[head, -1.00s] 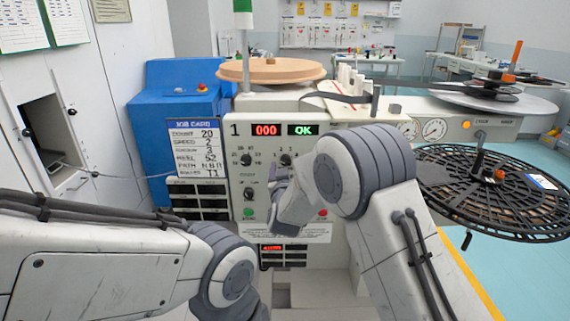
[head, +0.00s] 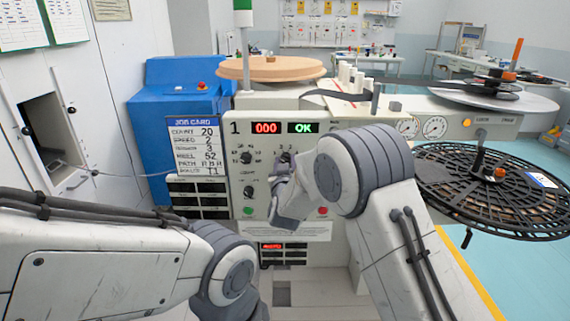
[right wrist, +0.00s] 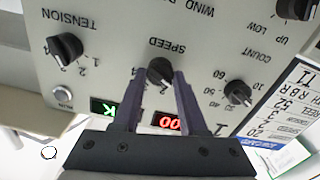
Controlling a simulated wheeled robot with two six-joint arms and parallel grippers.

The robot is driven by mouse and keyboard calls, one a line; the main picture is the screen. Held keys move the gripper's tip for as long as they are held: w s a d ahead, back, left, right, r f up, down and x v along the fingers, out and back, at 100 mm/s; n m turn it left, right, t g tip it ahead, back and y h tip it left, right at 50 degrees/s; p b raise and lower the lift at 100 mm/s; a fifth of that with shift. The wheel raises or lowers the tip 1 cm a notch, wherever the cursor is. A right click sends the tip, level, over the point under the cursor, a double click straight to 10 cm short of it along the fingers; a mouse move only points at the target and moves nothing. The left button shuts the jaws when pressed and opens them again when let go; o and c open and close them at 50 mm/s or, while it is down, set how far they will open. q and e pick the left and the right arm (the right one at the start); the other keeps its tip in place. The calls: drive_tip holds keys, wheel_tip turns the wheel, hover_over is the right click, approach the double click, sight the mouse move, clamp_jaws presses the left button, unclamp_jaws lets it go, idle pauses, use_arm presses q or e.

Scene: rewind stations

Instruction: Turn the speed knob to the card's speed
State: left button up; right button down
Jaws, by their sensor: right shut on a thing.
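The speed knob (right wrist: 159,72) is a black knob on the grey control panel, under the SPEED label in the upside-down right wrist view. My right gripper (right wrist: 158,76) is shut on it, one dark finger on each side. In the head view my right gripper (head: 284,176) is at the panel and hides most of the knob. The knob's exact pointer setting is hard to read between the fingers. The job card (head: 195,146) reads SPEED 2 and stands left of the panel. My left arm is low at the left; its gripper is out of view.
The COUNT knob (right wrist: 237,92) and TENSION knob (right wrist: 65,47) flank the speed knob. A red display (head: 265,128) shows 000 and a green one (head: 303,128) OK. Green (head: 248,211) and red (head: 322,211) buttons sit lower. A black reel (head: 440,190) is at right.

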drive_tip(key=shift+d+f+m+b, duration=0.1)
drive_tip(key=shift+m+b, duration=1.95)
drive_tip(key=shift+m, duration=0.05)
drive_tip(key=shift+d+f+m+b, duration=0.1)
drive_tip(key=shift+m+b, duration=1.95)
drive_tip(key=shift+m, duration=0.05)
drive_tip(key=shift+r, duration=0.1)
drive_tip(key=shift+c, duration=2.3)
unclamp_jaws()
drive_tip(key=shift+s, duration=0.1)
drive_tip(key=s, duration=1)
drive_tip(key=shift+s, duration=0.2)
